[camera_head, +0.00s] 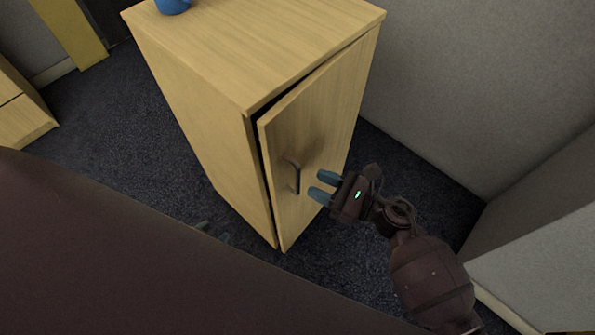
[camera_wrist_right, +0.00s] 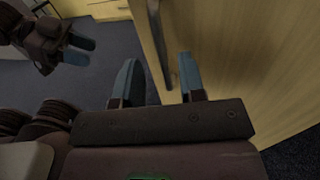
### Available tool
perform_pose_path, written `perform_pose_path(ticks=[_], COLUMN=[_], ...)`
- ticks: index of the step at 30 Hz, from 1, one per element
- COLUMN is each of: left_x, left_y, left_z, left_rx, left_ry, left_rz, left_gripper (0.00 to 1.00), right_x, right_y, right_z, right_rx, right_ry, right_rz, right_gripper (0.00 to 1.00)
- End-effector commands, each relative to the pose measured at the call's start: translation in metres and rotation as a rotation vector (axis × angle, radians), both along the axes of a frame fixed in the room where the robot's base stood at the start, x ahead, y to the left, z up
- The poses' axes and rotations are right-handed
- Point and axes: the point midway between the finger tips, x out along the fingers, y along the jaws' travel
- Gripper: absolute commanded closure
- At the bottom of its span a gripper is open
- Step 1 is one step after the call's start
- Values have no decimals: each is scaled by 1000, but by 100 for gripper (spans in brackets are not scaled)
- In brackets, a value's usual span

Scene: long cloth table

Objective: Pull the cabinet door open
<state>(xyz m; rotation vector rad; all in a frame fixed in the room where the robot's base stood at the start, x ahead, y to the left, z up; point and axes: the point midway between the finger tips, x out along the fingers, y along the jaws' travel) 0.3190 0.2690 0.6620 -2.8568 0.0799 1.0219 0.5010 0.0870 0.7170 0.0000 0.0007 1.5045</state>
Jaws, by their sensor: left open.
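The wooden cabinet (camera_head: 200,105) stands in the middle of the head view. Its door (camera_head: 335,115) is slightly ajar, with a dark gap along the top and left edges. The dark bar handle (camera_head: 297,178) is on the door's left side. My right gripper (camera_head: 325,187) is open just right of the handle, fingers pointing at it. In the right wrist view, the handle (camera_wrist_right: 159,45) shows between the two blue fingers (camera_wrist_right: 158,78), apparently not gripped. My left gripper (camera_wrist_right: 80,50) is open at that view's upper left; in the head view only its tips (camera_head: 212,231) show.
A blue object (camera_head: 173,6) sits on the cabinet top. Grey partition walls (camera_head: 470,80) stand behind and to the right. Another wooden unit (camera_head: 20,110) is at the left. Dark carpet (camera_head: 120,125) is clear left of the cabinet.

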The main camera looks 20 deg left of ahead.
Motion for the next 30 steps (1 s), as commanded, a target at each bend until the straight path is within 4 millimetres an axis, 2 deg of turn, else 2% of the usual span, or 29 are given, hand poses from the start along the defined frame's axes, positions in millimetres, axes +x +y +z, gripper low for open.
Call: perform_pose_path(ticks=[3,10,15,23,24,30], left_x=[-1,-3,-3,-3,-3,-3], left_y=[1,3,3,3,3,3], left_z=[-1,-3,-4,-4,-4,-4], left_rx=[1,5,5,5,5,6], left_ry=[3,8,9,8,8,9], left_rz=[1,4,4,3,3,2], left_gripper=[57,57,57,57,57,57], right_x=[1,3,4,4,4,4], right_y=[22,50,57,59,59,58], right_z=[0,0,0,0,0,0], right_rx=[2,2,0,0,0,0], right_ry=[1,0,0,-1,-1,-1], right_rz=[2,2,1,1,1,1], right_gripper=[63,63,63,63,65,95])
